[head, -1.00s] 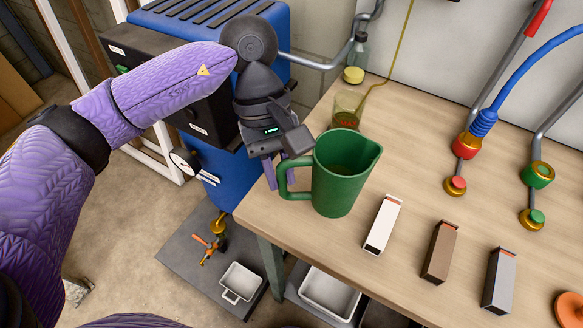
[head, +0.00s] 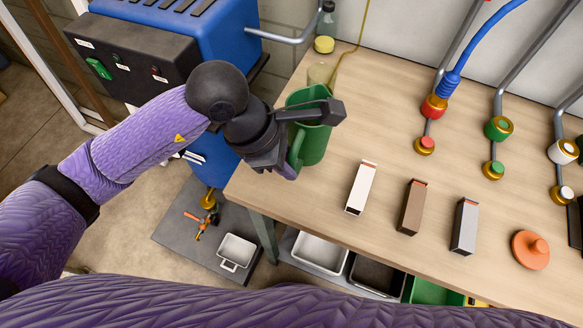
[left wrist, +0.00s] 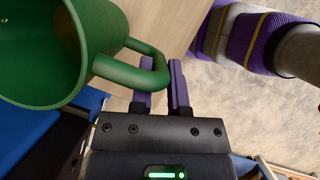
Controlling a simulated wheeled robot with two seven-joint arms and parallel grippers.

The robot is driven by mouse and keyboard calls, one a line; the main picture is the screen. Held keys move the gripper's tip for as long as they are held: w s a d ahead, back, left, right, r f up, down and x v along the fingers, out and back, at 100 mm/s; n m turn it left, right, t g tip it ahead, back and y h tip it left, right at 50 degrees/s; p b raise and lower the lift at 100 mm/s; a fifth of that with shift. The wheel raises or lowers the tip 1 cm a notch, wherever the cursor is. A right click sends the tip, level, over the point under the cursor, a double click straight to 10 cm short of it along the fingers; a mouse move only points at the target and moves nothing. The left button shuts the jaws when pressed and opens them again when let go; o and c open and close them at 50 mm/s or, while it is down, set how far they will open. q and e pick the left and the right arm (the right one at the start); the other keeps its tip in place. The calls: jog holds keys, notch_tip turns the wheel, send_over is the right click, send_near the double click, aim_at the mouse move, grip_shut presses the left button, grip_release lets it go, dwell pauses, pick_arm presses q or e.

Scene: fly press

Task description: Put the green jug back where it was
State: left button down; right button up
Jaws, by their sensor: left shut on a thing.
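The green jug (head: 315,148) is at the left part of the wooden table, just in front of a small glass. My left gripper (head: 287,170) is shut on its handle, which points toward the front left. The gripper's wrist parts cover some of the jug's rim and mouth in the head view. The left wrist view shows the jug (left wrist: 85,75) with its open mouth at the left, and its handle reaching the purple fingers (left wrist: 163,82). I cannot tell whether the jug's base touches the table. My right gripper is not in view.
A white box (head: 361,187), a brown box (head: 412,207) and a grey box (head: 465,227) stand right of the jug. The small glass (head: 321,75) and a bottle (head: 326,28) are behind it. The blue press (head: 222,45) is at the left. Taps line the back.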

pick_arm(q)
notch_tip(320, 180, down, 4)
jog(key=shift+f+b, duration=0.1)
jog(key=shift+b, duration=0.35)
jog(key=c, duration=0.6)
grip_release()
jog(key=p+v, duration=0.2)
jog(key=v, duration=1)
